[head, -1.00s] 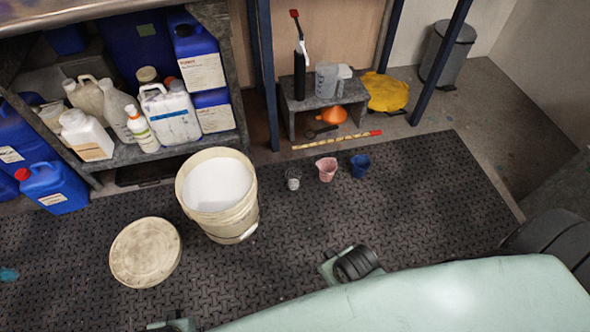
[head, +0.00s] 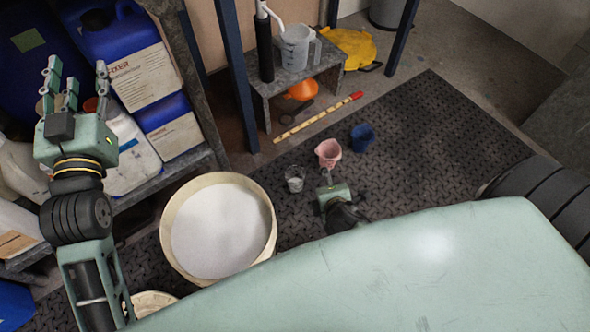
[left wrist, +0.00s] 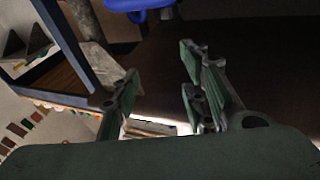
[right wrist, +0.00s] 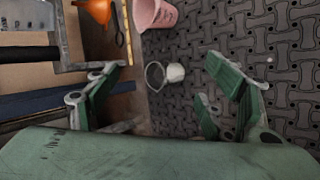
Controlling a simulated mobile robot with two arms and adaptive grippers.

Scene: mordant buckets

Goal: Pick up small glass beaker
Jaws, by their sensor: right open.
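The small glass beaker (head: 295,178) stands on the dark mat, just right of the big bucket and left of the pink beaker. In the right wrist view a small clear vessel with a pale side (right wrist: 165,74) lies ahead, between the spread fingers. My right gripper (right wrist: 168,90) is open and empty, apart from it. In the head view my right gripper (head: 327,176) is small, near the beaker and partly hidden by my body. My left gripper (head: 78,82) is raised at the left in front of the shelf, fingers spread and empty; its fingers also show in the left wrist view (left wrist: 160,85).
A large bucket (head: 170,215) of white powder stands left of the beaker. A pink beaker (head: 328,152) and a blue beaker (head: 362,137) stand to its right. A low bench (head: 262,88) and a yellow stick (head: 300,126) lie behind. The mat at right is clear.

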